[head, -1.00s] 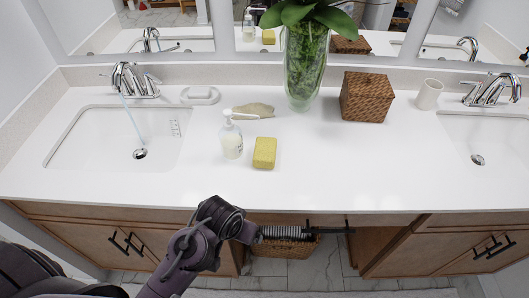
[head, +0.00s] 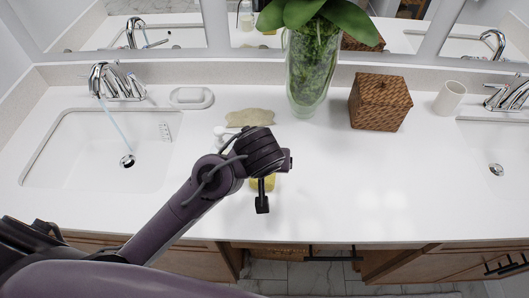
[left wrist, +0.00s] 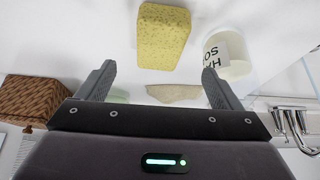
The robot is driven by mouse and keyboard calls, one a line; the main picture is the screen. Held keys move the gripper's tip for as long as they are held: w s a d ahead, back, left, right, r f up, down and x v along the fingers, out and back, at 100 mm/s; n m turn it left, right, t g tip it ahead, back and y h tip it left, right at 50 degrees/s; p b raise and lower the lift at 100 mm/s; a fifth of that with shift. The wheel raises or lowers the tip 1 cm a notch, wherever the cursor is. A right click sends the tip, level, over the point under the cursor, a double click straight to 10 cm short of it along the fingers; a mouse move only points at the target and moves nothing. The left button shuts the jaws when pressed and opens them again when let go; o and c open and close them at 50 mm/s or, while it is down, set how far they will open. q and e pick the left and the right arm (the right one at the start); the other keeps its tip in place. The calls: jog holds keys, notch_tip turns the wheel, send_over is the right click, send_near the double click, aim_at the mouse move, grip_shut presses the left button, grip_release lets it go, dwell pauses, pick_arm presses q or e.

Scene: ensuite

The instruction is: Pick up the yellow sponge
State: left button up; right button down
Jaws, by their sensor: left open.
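The yellow sponge (left wrist: 163,36) lies on the white counter, ahead of my left gripper's fingertips and roughly between their lines in the left wrist view. In the head view most of the sponge (head: 270,183) is hidden behind my left gripper (head: 262,204), which is above the counter's front part. In the left wrist view my left gripper (left wrist: 157,77) is open, with nothing between its fingers. My right gripper is not in view.
A soap bottle (left wrist: 230,54) stands close beside the sponge. A tan cloth-like piece (head: 250,117), a glass vase with leaves (head: 309,75) and a woven box (head: 380,102) are behind. The left sink (head: 100,150) has running water. The counter's right middle is clear.

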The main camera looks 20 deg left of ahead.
aim_at(269, 180)
pick_arm(q)
jog(key=shift+w+a+f, duration=0.1)
jog(key=shift+w+f, duration=0.15)
jog(key=shift+w, duration=0.3)
jog(key=shift+w+a+f, duration=0.1)
jog(key=shift+w+f, duration=0.1)
jog(key=shift+w, duration=0.35)
jog(key=shift+f, duration=0.35)
jog(key=shift+s+f+p, duration=0.2)
jog(key=shift+f+p, duration=0.1)
jog(key=shift+f, duration=0.4)
jog(key=x, duration=0.4)
jog(key=shift+s, duration=0.2)
jog(key=shift+w+f, duration=0.15)
jog(key=shift+f, duration=0.15)
jog(key=c, duration=1.1)
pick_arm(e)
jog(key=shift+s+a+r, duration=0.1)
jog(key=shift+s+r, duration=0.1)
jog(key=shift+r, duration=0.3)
